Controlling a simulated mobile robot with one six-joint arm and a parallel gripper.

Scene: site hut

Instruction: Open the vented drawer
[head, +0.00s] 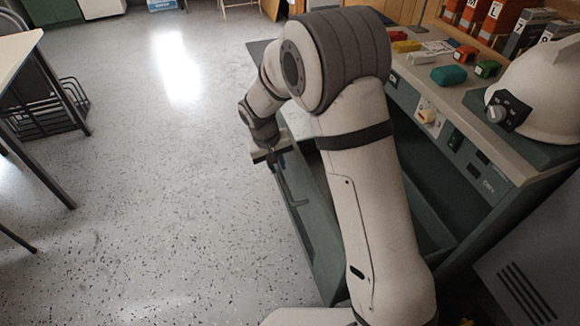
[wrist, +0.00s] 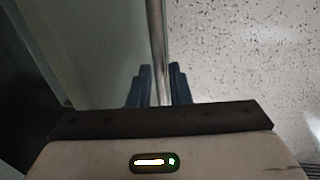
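A dark green drawer (head: 322,262) stands pulled out from the desk in the head view, its inside partly showing behind my arm. I cannot make out vents on its front. A long metal bar handle (head: 291,192) runs along the front; it also shows in the wrist view (wrist: 157,40). My gripper (head: 275,162) is at the far part of this handle. In the wrist view, the dark blue fingers of my gripper (wrist: 159,88) lie close on both sides of the bar and look shut on it. My arm hides much of the drawer.
The desk top (head: 455,100) holds coloured blocks, binders and a white hard hat (head: 545,92). A pale panel with dark slots (head: 525,290) stands at the lower right. A table (head: 15,48) and black wire rack (head: 45,110) are at left. Speckled floor (head: 160,200) between is clear.

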